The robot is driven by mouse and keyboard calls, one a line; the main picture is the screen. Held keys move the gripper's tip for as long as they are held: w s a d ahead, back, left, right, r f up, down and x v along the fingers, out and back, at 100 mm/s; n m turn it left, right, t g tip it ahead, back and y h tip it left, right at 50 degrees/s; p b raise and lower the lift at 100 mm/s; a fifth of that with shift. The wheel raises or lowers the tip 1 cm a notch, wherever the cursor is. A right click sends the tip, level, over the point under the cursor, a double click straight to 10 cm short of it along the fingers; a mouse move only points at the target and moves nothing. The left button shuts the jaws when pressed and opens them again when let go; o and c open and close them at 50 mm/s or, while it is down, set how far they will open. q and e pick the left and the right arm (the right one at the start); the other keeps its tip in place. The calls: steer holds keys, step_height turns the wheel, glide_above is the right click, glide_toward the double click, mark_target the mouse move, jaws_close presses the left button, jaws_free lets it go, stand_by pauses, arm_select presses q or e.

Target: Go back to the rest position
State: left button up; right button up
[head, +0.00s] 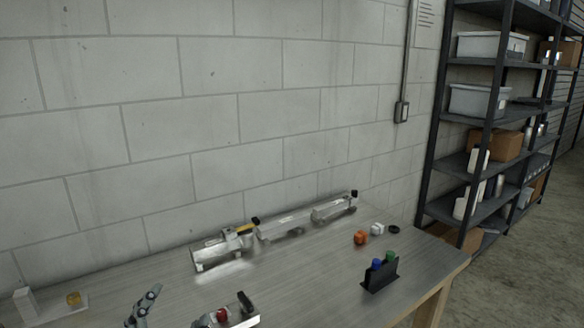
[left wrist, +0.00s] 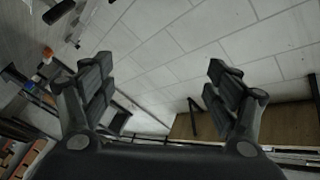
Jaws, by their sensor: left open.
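My left gripper (head: 143,308) shows at the bottom edge of the head view, over the front left part of the table (head: 320,295). In the left wrist view my left gripper (left wrist: 160,72) has its two fingers wide apart with nothing between them. My right gripper is in neither view. Close to the right of my left gripper, an aluminium trailer (head: 240,318) with a red piece (head: 222,314) on it is partly cut off by the frame edge. More aluminium trailers (head: 285,224) stand in a row along the wall.
An orange block (head: 361,237), a white block (head: 377,229) and a black round piece (head: 394,229) lie at the right. A black holder (head: 380,276) carries blue and green pieces. Shelving (head: 432,165) stands right of the table.

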arm_select(q)
steer(key=s+f+n+g, duration=0.1)
steer(key=s+f+g, duration=0.1)
steer(key=f, duration=0.3)
steer(key=s+a+f+n+g+y, duration=0.1)
steer(key=s+f+n+g, duration=0.1)
steer(key=f, duration=0.4)
steer(key=s+a+f+n+g, duration=0.1)
steer(key=s+f+n+g, duration=0.1)
steer(key=s+f+g, duration=0.2)
steer(key=shift+s+a+f, duration=0.25)
steer(key=shift+s+f, duration=0.45)
steer(key=shift+f, duration=0.1)
steer(key=s+d+f+n+g+h, duration=0.1)
steer(key=s+d+f+g, duration=0.1)
steer(key=s+f+g, duration=0.45)
steer(key=s+d+f+n+g+h, duration=0.1)
steer(key=s+d+f, duration=0.15)
steer(key=s, duration=0.65)
step_height(320, 180, down, 26)
steer(key=s+g, duration=0.1)
steer(key=s+a+f, duration=0.2)
steer(key=s+f, duration=0.6)
steer(key=s+a+f+g, duration=0.1)
steer(key=s+a+f, duration=0.1)
steer(key=s+f, duration=0.6)
steer(key=shift+s+y, duration=0.3)
steer(key=shift+s, duration=0.2)
